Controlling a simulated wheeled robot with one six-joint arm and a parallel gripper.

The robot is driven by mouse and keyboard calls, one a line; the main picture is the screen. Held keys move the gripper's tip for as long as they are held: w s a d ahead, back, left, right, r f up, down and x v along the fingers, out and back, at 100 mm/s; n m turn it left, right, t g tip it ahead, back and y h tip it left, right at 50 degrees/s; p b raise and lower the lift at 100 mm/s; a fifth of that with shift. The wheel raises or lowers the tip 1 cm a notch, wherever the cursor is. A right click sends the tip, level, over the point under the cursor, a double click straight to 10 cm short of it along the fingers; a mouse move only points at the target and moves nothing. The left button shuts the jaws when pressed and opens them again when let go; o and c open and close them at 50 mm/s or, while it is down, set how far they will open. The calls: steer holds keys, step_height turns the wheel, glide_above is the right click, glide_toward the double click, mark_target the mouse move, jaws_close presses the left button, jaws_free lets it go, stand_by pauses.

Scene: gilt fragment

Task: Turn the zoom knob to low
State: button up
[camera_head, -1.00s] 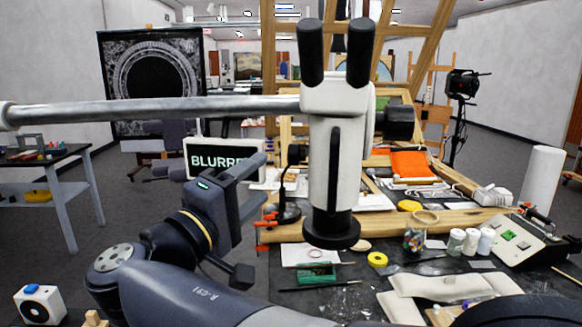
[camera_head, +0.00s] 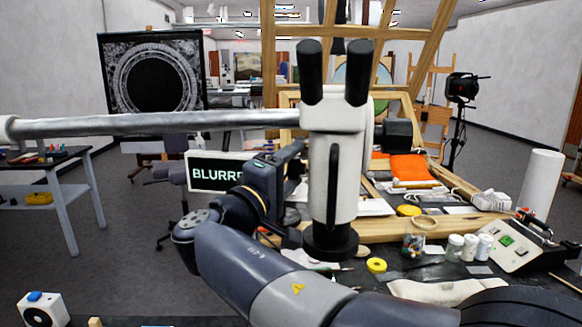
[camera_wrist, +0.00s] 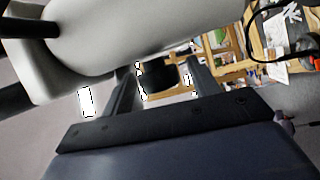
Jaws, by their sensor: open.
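The microscope (camera_head: 337,165) is a pale head with two black eyepieces on a horizontal metal boom, and its body also fills the upper left of the wrist view (camera_wrist: 95,50). No knob marking is readable.
A sign (camera_head: 215,172) reading "BLURRE…" stands behind my arm, its end covered. The metal boom (camera_head: 150,122) crosses above my arm. The bench holds a yellow tape roll (camera_head: 376,265), jars (camera_head: 455,247) and a control box (camera_head: 515,245). Floor at left is mostly open.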

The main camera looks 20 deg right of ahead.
steer(key=shift+c, duration=0.4)
steer(key=c, duration=0.9)
steer(key=shift+r+p, duration=0.15)
steer(key=shift+p, duration=0.35)
steer(key=g+y+p, duration=0.1)
steer(key=p, duration=0.1)
steer(key=n+y+p, duration=0.1)
steer(key=p, duration=0.1)
steer(key=shift+r+g, duration=0.3)
steer(key=shift+g, duration=0.1)
steer(key=n+g+y+p, duration=0.1)
steer(key=g+y+p, duration=0.1)
steer(key=p, duration=0.4)
steer(key=shift+r+n+g+y, duration=0.1)
steer(key=shift+n+g+y, duration=0.2)
steer(key=g+y+p, duration=0.1)
steer(key=p, duration=0.1)
steer(key=shift+f+n+g+p, duration=0.2)
steer(key=shift+n+g+p, duration=0.1)
steer(key=shift+n+g, duration=0.1)
steer(key=shift+f+n+g+y, duration=0.15)
steer(key=shift+g+y, duration=0.3)
steer(key=shift+g, duration=0.1)
steer(key=shift+f+n+g+y, duration=0.1)
steer(key=shift+n+g+y, duration=0.05)
steer(key=shift+g+y, duration=0.35)
